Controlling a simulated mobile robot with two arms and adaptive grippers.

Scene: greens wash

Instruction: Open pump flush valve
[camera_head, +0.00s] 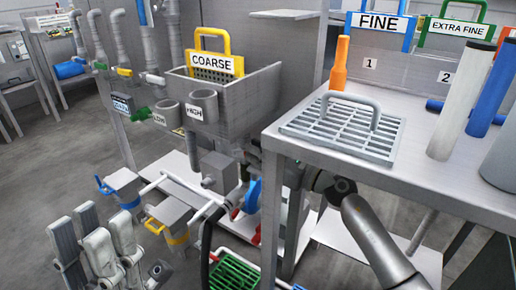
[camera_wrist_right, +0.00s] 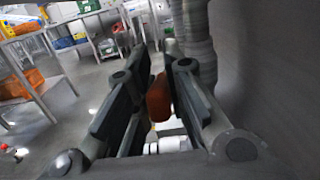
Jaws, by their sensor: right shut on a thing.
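My right gripper (camera_wrist_right: 158,80) is shut on a small red-orange handle (camera_wrist_right: 158,98), which sits between its two fingers in the right wrist view. I take this to be the pump flush valve's handle; its body is not clearly visible. In the head view my right arm reaches under the right-hand table, and the gripper is mostly hidden behind the table leg and pipework. A blue round part (camera_head: 253,192) and red parts (camera_head: 256,236) show low behind that leg. My left gripper (camera_head: 88,245) is at the lower left, empty, with its fingers apart.
A sink basin (camera_head: 255,95) with the COARSE screen (camera_head: 212,65) stands behind. Pipes, grey boxes and a green crate (camera_head: 235,275) crowd the low area.

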